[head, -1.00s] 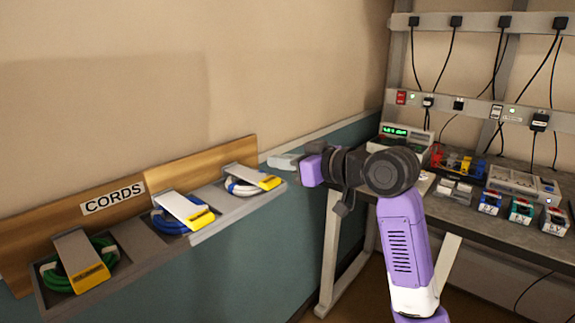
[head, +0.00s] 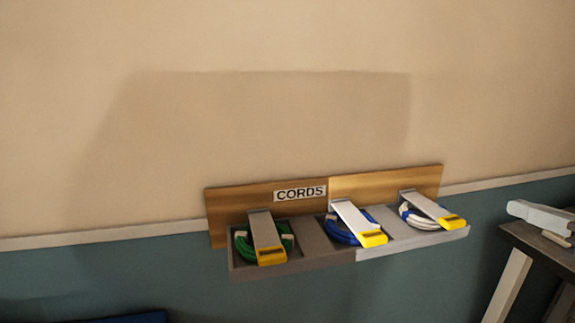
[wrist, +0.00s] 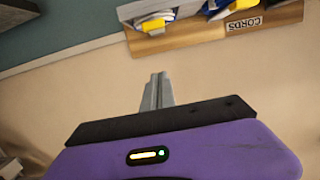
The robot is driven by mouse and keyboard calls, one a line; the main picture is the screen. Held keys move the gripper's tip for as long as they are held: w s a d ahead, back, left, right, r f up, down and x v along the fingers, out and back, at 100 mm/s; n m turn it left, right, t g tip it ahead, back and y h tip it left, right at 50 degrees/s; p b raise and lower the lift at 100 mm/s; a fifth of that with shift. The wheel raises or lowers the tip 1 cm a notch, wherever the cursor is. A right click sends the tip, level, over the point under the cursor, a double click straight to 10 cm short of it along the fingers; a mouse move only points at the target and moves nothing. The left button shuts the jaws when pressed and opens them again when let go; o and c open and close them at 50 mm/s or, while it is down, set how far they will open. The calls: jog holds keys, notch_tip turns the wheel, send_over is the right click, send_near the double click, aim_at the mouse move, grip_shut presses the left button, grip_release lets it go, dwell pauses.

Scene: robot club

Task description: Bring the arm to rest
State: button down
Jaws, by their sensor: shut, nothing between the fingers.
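My gripper (wrist: 157,78) shows in the wrist view, its two grey fingers together with nothing between them. Its purple body fills the bottom of that view. The fingers point toward the wall and the cord rack and touch nothing that I can see.
The cord rack (head: 300,261) on the wall holds a green cord (head: 243,246), a blue cord (head: 338,232) and a white-and-blue cord (head: 418,220) under yellow-tipped flaps. A workbench corner (head: 535,243) stands at the right. The wall above is bare.

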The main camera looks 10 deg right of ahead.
jog(key=d+r+m+t+h, duration=0.4)
jog(key=d+r+h, duration=0.1)
jog(key=s+a+f+m+h+p, duration=0.1)
jog(key=s+a+f+h, duration=0.1)
jog(key=s+a+f, duration=0.3)
jog(key=a+f+m+g+h, duration=0.1)
jog(key=a+f+m, duration=0.15)
jog(key=f, duration=0.45)
jog(key=s+a+f+m+h+p, duration=0.1)
jog(key=s+a+f+h, duration=0.15)
jog(key=a+f, duration=0.2)
jog(key=s+a+f+n+g+y+p, duration=0.1)
jog(key=s+a+f+n+g+y, duration=0.1)
jog(key=s+a+f+n+y, duration=0.2)
jog(key=s+a+f+n+g+y+p, duration=0.1)
jog(key=s+a+f+n+y, duration=0.3)
jog(key=s+a+f, duration=0.6)
jog(key=s+a+g+y, duration=0.1)
jog(key=s+a+y, duration=0.1)
jog(key=s+a, duration=0.2)
jog(key=shift+s+f, duration=0.2)
jog(key=shift+s, duration=1.45)
jog(key=shift+a, duration=0.1)
